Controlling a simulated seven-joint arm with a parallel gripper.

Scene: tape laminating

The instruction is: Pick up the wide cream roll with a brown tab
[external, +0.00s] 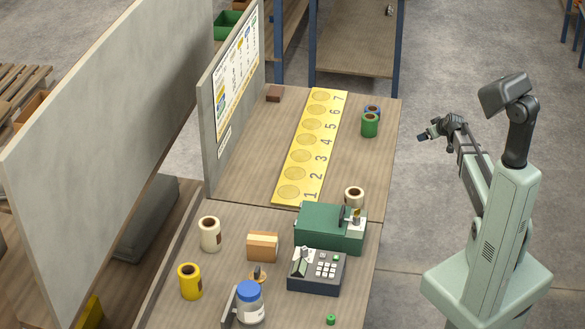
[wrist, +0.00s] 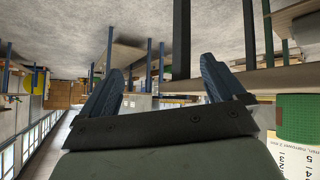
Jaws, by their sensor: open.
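A cream roll (external: 210,234) stands upright at the left of the near table, with a dark patch low on its side. Another cream roll (external: 354,197) stands behind the green machine, with an orange-brown mark on its side; its lower part is partly hidden. I cannot tell surely from this distance which one is wide with a brown tab. My gripper (external: 426,135) is open and empty, in the air right of the table, far from both rolls. In the wrist view its two dark blue fingers (wrist: 162,78) stand apart with nothing between them.
A yellow numbered strip (external: 296,172) lies mid-table. Green (external: 370,125) and blue (external: 373,111) rolls stand near the right edge. The green machine (external: 318,228), keypad device (external: 316,271), yellow roll (external: 190,281), box (external: 262,246) and blue-lidded jar (external: 249,303) crowd the near end.

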